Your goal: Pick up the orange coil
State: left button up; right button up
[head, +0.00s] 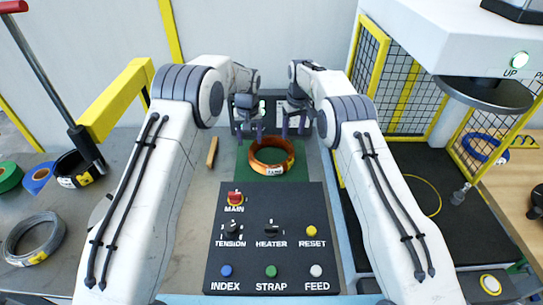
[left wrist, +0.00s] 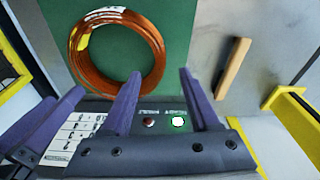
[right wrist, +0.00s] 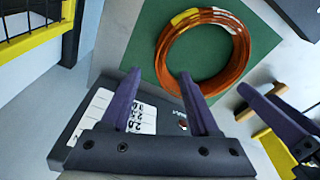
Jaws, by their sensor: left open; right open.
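The orange coil (head: 271,156) lies flat on a green mat (head: 242,175) beyond the button panel. It has a white and yellow label on its near side. In the left wrist view the coil (left wrist: 117,22) is ahead of my open left gripper (left wrist: 155,88). In the right wrist view the coil (right wrist: 203,50) is ahead of my open right gripper (right wrist: 158,86). In the head view my left gripper (head: 249,137) is at the coil's far left and my right gripper (head: 293,134) at its far right. Both are empty and apart from the coil.
A black button panel (head: 265,255) stands in front of the mat. A wooden block (head: 212,152) lies left of the mat. Grey (head: 34,238), black (head: 75,168), blue (head: 38,178) and green (head: 8,177) coils lie at the left. A yellow-framed fence (head: 405,85) stands at the right.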

aim_at(251, 154)
pick_arm(q)
jog(key=f, duration=0.3)
jog(key=w+f, duration=0.1)
jog(key=f, duration=0.4)
jog(key=shift+w+a+f, duration=0.1)
jog(key=shift+w+f, duration=0.05)
jog(key=shift+f, duration=0.2)
pick_arm(e)
jog(key=f, duration=0.6)
jog(key=w+f, duration=0.1)
jog(key=f, duration=0.1)
jog(key=shift+a+f, duration=0.2)
jog(key=shift+f, duration=0.2)
pick_arm(q)
grip_shut()
pick_arm(e)
grip_shut()
pick_arm(q)
jog(key=shift+r, duration=0.15)
pick_arm(e)
jog(key=shift+r, duration=0.15)
